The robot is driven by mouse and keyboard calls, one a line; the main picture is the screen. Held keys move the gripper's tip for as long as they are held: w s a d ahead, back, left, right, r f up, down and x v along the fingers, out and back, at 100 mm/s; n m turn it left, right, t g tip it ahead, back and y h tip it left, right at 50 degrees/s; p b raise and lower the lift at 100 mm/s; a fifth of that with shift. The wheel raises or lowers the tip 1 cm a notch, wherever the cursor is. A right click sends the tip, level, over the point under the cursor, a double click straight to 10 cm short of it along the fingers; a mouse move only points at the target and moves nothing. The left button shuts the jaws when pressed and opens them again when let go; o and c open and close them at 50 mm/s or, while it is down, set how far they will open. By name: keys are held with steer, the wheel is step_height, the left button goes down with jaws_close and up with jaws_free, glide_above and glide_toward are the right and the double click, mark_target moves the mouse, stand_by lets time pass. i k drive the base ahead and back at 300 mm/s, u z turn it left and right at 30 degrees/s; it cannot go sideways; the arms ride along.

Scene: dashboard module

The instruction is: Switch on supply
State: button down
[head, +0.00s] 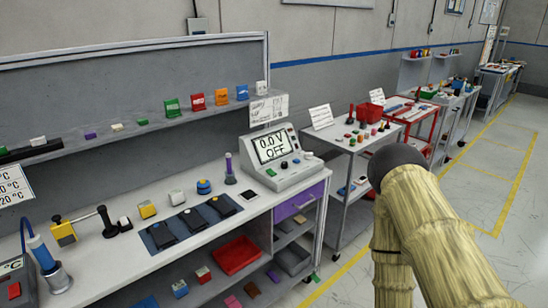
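The supply (289,177) is a light grey box with a sloped front at the right end of the workbench. Part of my arm shows at the right, in front of the floor and clear of the supply in the picture. My gripper is not in view, so its opening and contents cannot be seen.
The workbench (110,262) carries a dark mat with black items, yellow and blue blocks, and a purple-topped cylinder (229,168) left of the supply. A soldering-type tool in a holder (55,275) stands at the left. A grey cart (345,143) stands to the right, with floor between.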

mark_target(269, 171)
steer(key=z, duration=0.55)
steer(key=k, duration=0.6)
steer(key=z, duration=0.55)
steer(key=i, duration=0.75)
steer(key=u, duration=1.1)
steer(key=i, duration=0.6)
steer(key=u, duration=0.7)
